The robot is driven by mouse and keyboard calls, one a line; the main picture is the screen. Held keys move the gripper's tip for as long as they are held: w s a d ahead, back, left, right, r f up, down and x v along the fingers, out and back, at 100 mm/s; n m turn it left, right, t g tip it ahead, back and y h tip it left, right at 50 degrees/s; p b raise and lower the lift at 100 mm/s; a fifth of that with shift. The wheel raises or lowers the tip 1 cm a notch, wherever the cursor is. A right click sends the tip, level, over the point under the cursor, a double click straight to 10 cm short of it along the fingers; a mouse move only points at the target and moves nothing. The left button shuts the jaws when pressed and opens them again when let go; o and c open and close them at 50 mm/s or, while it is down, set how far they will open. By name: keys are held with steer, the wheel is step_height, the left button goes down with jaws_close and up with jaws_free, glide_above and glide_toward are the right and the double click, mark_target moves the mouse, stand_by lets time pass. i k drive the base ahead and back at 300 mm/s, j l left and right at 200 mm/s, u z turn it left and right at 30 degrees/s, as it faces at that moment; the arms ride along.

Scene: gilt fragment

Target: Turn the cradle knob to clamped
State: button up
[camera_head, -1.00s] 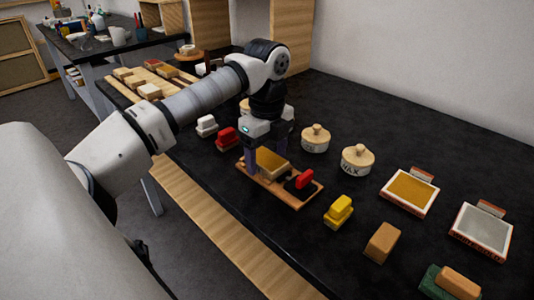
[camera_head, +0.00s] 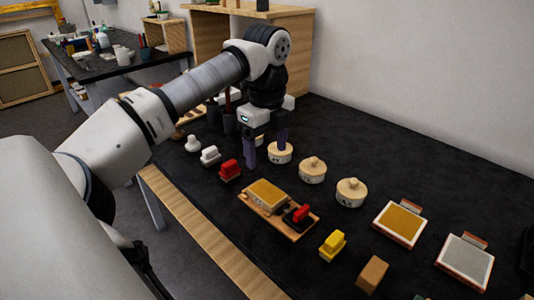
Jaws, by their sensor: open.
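The cradle (camera_head: 296,233) is a wooden board on the black bench, with a gold-topped block (camera_head: 266,194) lying on its left part. The red cradle knob (camera_head: 302,213) sits on a dark base at the board's right end. Its handle slants up to the right; I cannot read any clamped marking. My gripper (camera_head: 266,158) is open and empty, its two dark fingers pointing down, beyond the cradle and apart from the block and knob. One round lidded pot is close by its right finger.
Round lidded pots (camera_head: 312,170) stand behind the cradle. A red-topped block (camera_head: 230,170) is left of it and a yellow one (camera_head: 332,246) right. A tan block (camera_head: 371,274) and two framed pads (camera_head: 400,224) lie further right. Bare bench lies between.

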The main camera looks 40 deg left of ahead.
mark_target(299, 217)
steer(key=u, duration=1)
